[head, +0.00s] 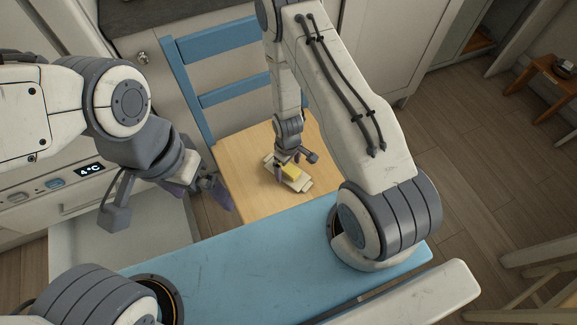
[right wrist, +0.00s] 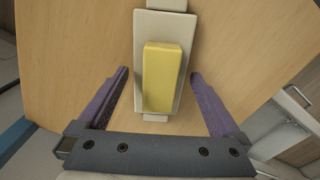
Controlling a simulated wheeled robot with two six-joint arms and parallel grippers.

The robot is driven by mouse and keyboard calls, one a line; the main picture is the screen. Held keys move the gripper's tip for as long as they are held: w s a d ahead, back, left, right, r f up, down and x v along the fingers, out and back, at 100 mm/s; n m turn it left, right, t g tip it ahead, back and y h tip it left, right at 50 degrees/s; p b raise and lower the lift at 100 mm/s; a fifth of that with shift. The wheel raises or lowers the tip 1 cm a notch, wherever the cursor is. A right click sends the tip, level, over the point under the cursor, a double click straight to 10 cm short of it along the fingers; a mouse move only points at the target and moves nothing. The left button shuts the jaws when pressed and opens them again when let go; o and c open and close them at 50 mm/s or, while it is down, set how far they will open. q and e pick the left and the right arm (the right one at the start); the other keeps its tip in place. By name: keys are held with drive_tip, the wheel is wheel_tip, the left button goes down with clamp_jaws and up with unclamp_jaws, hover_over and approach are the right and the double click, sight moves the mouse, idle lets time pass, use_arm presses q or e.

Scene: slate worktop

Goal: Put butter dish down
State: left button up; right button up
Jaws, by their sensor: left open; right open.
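The butter dish (head: 302,186) is a pale, flat dish with a yellow block of butter (head: 291,172) on it. It rests on the wooden seat of a blue chair. In the right wrist view the dish (right wrist: 188,25) lies between my right gripper's fingers, with the butter (right wrist: 163,77) on top. My right gripper (right wrist: 160,88) is open, with a gap on each side of the dish. In the head view the right gripper (head: 291,158) is just above the dish and partly covers it. My left gripper (head: 215,192) is open and empty, left of the chair seat.
The blue chair (head: 190,95) has its backrest behind the wooden seat (head: 245,150), which has free room around the dish. An appliance with a lit display (head: 90,169) is at the left. A small wooden stool (head: 548,82) stands far right on the floor.

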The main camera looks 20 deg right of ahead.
sight(288, 167)
wheel_tip(288, 167, up, 12)
drive_tip(key=p, duration=0.2)
drive_tip(key=shift+f, duration=0.2)
wheel_tip(288, 167, down, 12)
drive_tip(key=shift+f+b, duration=0.25)
drive_tip(key=shift+b, duration=1)
wheel_tip(288, 167, up, 3)
drive_tip(key=shift+f+p, duration=0.1)
drive_tip(key=shift+p, duration=0.3)
drive_tip(key=shift+r, duration=0.55)
drive_tip(key=shift+f, duration=0.15)
